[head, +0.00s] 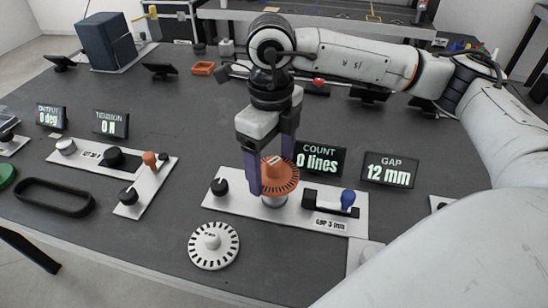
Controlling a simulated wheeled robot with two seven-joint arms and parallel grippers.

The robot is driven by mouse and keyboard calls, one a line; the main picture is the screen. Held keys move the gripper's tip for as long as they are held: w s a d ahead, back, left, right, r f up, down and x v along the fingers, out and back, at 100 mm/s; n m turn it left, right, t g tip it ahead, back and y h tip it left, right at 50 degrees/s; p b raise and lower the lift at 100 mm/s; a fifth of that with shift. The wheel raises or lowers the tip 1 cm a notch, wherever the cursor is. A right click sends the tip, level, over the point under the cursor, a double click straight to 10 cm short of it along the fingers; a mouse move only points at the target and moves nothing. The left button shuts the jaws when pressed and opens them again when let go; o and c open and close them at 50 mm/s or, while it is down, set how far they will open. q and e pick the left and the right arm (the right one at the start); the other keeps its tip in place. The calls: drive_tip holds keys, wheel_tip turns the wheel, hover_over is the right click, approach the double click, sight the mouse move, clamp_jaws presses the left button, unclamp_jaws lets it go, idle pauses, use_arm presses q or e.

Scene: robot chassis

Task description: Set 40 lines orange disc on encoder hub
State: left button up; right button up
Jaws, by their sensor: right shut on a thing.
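The orange disc (282,180), with dark marks around its rim, is tilted between the fingers of my right gripper (270,185). The gripper is shut on it. The count display (319,158) reads 0 lines and the gap display (389,169) reads 12 mm. My left gripper is not in view.
A white slotted disc (213,247) lies in front of the plate. A blue knob (348,197) and a black knob (219,187) stand on the plate. A black belt (54,197) and another white plate (90,157) are at left. Dark table is clear between them.

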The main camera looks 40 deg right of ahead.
sight(274, 178)
drive_tip(key=m, duration=0.3)
drive_tip(key=d+m, duration=0.1)
drive_tip(key=m, duration=0.1)
drive_tip(key=shift+w+m, duration=0.3)
drive_tip(key=shift+w, duration=0.1)
drive_tip(key=shift+m, duration=0.5)
drive_tip(key=shift+f+b, duration=0.4)
drive_tip(key=shift+b, duration=0.05)
wheel_tip(274, 178, down, 4)
drive_tip(key=b, duration=0.2)
drive_tip(key=shift+f+b, duration=0.1)
drive_tip(key=shift+b, duration=0.3)
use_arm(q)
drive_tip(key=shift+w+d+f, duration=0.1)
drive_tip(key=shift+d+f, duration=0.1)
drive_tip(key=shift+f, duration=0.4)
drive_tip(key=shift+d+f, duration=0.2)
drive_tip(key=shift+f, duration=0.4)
use_arm(e)
drive_tip(key=shift+f, duration=0.4)
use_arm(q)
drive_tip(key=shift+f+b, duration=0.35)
use_arm(e)
drive_tip(key=shift+w, duration=0.1)
use_arm(q)
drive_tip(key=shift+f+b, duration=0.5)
drive_tip(key=shift+b, duration=0.05)
use_arm(e)
drive_tip(key=shift+f, duration=0.6)
drive_tip(key=o, duration=0.8)
